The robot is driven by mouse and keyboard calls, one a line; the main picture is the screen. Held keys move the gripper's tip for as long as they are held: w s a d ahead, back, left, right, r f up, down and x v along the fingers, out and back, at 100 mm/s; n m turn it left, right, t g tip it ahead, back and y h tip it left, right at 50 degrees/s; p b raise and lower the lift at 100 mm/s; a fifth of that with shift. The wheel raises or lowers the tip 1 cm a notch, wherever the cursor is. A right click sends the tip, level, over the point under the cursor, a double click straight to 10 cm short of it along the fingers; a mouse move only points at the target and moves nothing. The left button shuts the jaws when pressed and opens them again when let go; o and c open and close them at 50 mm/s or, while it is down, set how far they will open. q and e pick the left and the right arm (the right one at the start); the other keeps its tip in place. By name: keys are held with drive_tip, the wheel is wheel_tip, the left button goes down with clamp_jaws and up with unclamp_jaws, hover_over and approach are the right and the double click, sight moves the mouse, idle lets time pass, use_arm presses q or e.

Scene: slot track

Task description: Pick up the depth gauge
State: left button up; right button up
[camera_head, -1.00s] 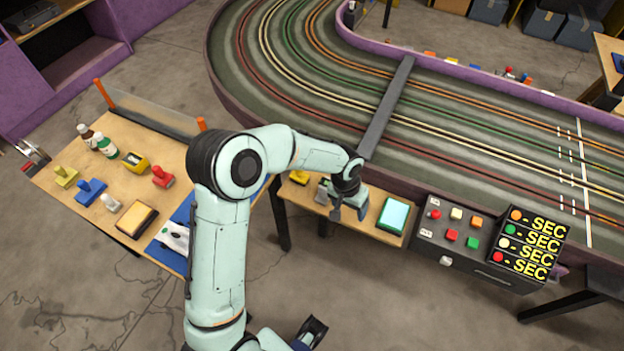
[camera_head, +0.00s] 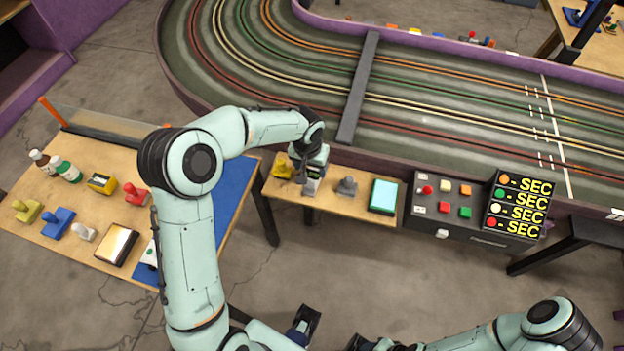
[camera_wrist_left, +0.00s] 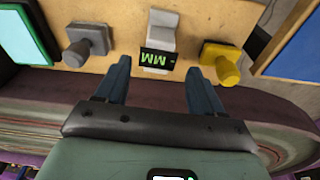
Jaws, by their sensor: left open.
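The depth gauge (camera_head: 311,184) is a small pale grey block with a dark display on the narrow wooden shelf beside the track. In the left wrist view the depth gauge (camera_wrist_left: 161,40) shows green "MM" letters on its display. My left gripper (camera_head: 304,168) is over it, partly covering it in the head view. In the left wrist view my left gripper (camera_wrist_left: 159,72) is open, with its blue fingers apart on either side of the gauge's display end and nothing held.
A yellow knobbed block (camera_head: 283,166) and a grey knobbed block (camera_head: 347,187) stand close on either side of the gauge. A teal-edged pad (camera_head: 384,196) and a button console (camera_head: 446,205) lie further right. The purple track wall (camera_head: 380,165) runs behind the shelf.

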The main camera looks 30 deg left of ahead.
sight(312, 174)
use_arm(q)
drive_tip(key=f, duration=0.5)
drive_tip(key=shift+w+d+f, duration=0.1)
drive_tip(key=shift+w+f, duration=0.3)
drive_tip(key=c, duration=1.1)
drive_tip(key=shift+r, duration=0.15)
drive_tip(key=shift+c, duration=0.2)
